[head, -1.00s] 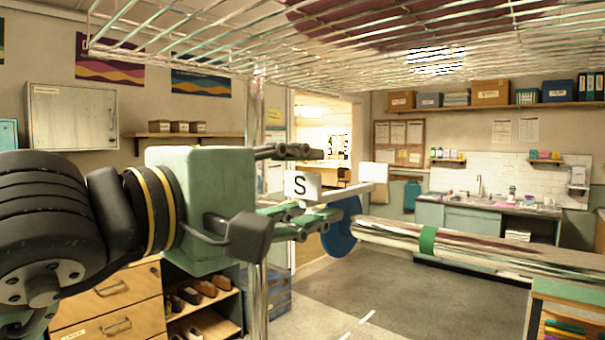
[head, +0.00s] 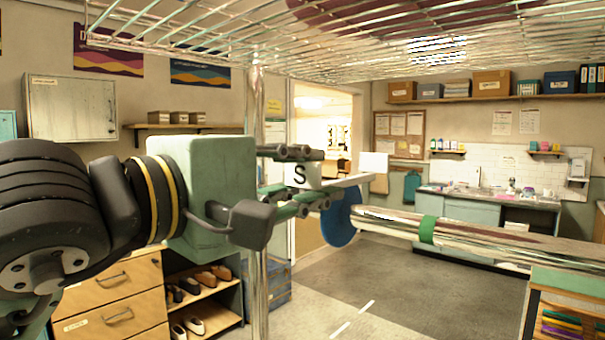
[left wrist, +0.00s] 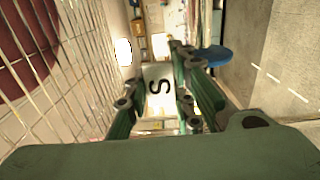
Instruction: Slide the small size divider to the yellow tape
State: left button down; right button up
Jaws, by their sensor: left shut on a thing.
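The small size divider shows as a white tag marked S (head: 301,174) in the head view. In the left wrist view the S tag (left wrist: 159,88) lies between the fingers. My left gripper (head: 312,176) is shut on this tag, with one finger above and one below it. A white bar with a white block (head: 374,163) shows just right of the tag. The chrome rail (head: 480,240) runs to the right and carries a green band (head: 428,229). A blue disc (head: 342,217) stands at the rail's left end. I see no yellow tape on the rail. My right gripper is not in view.
A wire rack (head: 430,50) hangs overhead, and a chrome upright (head: 257,280) stands behind my left gripper. A shoe shelf (head: 205,300) and drawers (head: 112,315) are at lower left. Open floor (head: 430,285) lies below the rail.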

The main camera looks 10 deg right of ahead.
pick_arm(q)
jog(key=shift+w+a+f, duration=0.1)
jog(key=shift+w+a, duration=0.05)
jog(key=shift+w, duration=0.1)
jog(key=w+a+b, duration=0.2)
jog(key=w+a, duration=0.4)
jog(key=w, duration=0.1)
jog(key=shift+w, duration=0.25)
jog(key=c, duration=1.5)
grip_release()
